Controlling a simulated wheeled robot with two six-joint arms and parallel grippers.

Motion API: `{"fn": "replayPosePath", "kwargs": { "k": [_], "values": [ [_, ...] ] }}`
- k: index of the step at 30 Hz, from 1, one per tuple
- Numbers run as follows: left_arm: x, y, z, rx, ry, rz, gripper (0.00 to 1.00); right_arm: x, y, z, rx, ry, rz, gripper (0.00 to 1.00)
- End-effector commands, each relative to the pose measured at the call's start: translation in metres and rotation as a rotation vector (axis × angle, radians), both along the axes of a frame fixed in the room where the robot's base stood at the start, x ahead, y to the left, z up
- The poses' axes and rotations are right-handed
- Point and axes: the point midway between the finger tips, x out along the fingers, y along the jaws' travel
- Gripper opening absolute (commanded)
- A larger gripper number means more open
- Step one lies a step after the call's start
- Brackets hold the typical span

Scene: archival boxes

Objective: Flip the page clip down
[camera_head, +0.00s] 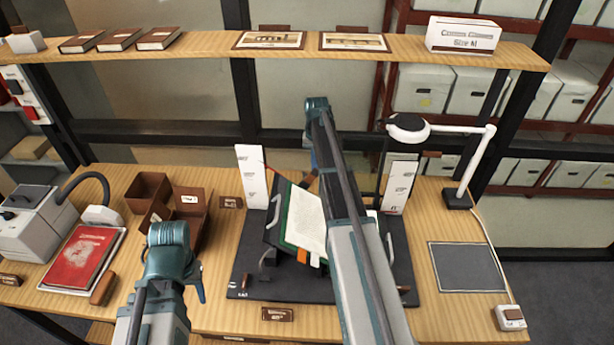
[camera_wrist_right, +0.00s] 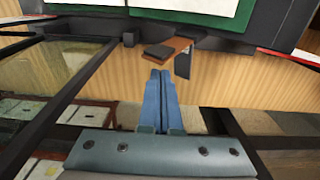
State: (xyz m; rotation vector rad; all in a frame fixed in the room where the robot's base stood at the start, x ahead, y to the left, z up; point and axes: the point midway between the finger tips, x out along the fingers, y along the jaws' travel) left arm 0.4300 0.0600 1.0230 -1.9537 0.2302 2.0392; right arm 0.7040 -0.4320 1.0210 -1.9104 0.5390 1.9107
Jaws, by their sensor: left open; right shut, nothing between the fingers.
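An open book (camera_head: 303,222) with white pages and a green border lies on a dark cradle (camera_head: 240,280) on the bench. Pale loop-shaped clips show at its sides, one at left (camera_head: 276,212) and one at right (camera_head: 390,247). In the right wrist view, a brown piece with dark pads (camera_wrist_right: 178,47) sticks out from the cradle's edge; I cannot tell if it is the page clip. My right gripper (camera_wrist_right: 160,72) is shut and empty, its tips close to that piece; contact is unclear. My right arm hides part of the book. My left gripper (camera_head: 201,290) is open, left of the cradle.
Brown trays (camera_head: 185,205), a red book (camera_head: 82,258) and a grey device (camera_head: 35,225) stand at left. White upright cards (camera_head: 252,178) flank the cradle. A white lamp (camera_head: 470,165) and grey mat (camera_head: 466,267) are at right. A shelf (camera_head: 210,57) crosses above.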

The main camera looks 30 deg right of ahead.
Motion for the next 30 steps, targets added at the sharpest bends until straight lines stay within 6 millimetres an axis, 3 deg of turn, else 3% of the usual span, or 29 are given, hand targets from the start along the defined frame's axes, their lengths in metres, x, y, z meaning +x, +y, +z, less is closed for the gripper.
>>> {"fn": "replayPosePath", "kwargs": {
  "k": [11,30],
  "values": [
    [0.000,0.000,-0.001,0.000,0.000,0.000,0.50,-0.005,0.003,-0.001,0.000,0.000,0.000,0.00],
    [0.000,0.000,-0.004,0.000,0.000,0.000,0.50,-0.031,0.020,-0.004,0.001,-0.001,0.001,0.00]
  ]
}}
